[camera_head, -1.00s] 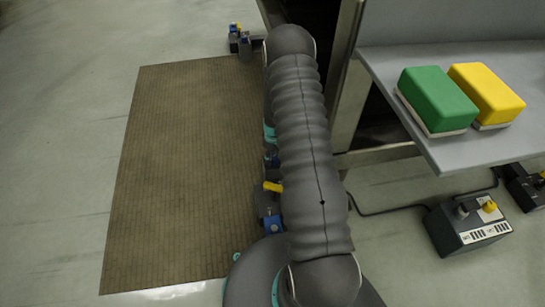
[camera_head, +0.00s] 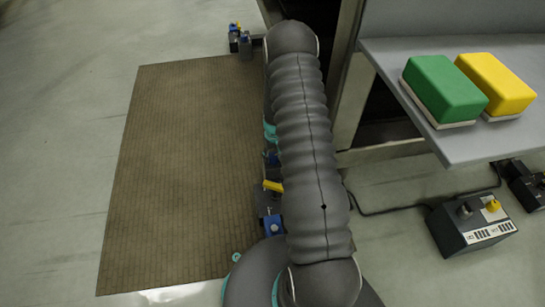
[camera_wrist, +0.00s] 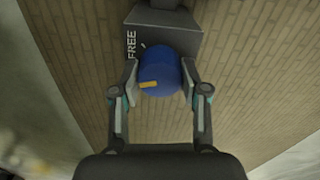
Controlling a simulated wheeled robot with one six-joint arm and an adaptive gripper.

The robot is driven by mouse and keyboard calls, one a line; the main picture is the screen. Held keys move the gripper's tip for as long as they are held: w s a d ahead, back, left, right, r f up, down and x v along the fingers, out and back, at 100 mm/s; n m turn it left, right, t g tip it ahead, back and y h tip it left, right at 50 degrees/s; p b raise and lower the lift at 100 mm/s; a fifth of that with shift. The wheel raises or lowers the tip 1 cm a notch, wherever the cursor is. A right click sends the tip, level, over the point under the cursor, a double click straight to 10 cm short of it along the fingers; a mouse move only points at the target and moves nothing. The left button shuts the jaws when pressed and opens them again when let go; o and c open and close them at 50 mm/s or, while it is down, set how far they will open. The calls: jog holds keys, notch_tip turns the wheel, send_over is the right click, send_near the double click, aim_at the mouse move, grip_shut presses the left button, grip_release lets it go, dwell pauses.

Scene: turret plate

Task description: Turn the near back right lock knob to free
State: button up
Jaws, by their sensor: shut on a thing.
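The lock knob (camera_wrist: 164,66) is round and blue, with a yellow pointer mark (camera_wrist: 148,84) on its face. It sits against a dark grey block (camera_wrist: 182,38). The word FREE (camera_wrist: 131,44) and a short pale tick stand on the block, up and left of the knob. The yellow mark lies toward the knob's lower left, not in line with the tick. My gripper (camera_wrist: 160,76) is shut on the knob, one finger on each side. In the head view my arm covers the gripper, and I cannot tell this knob there.
A brown mat (camera_head: 185,170) lies on the floor left of my arm. A blue fitting with a yellow lever (camera_head: 273,186) is beside the arm. A grey shelf (camera_head: 415,105) carries a green block (camera_head: 445,88) and a yellow block (camera_head: 496,84). A control box (camera_head: 470,228) stands below it.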

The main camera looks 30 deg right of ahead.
aim_at(273, 155)
jog(key=m+b, duration=0.1)
jog(key=m, duration=0.5)
jog(key=shift+a+f+b, duration=0.1)
jog(key=shift+b, duration=0.2)
jog(key=m+b, duration=0.1)
jog(key=m, duration=0.5)
jog(key=shift+m, duration=0.3)
jog(key=o, duration=1.1)
jog(key=shift+a, duration=0.15)
jog(key=shift+o, duration=0.2)
jog(key=shift+d, duration=0.2)
jog(key=shift+r, duration=0.25)
notch_tip(273, 155, up, 12)
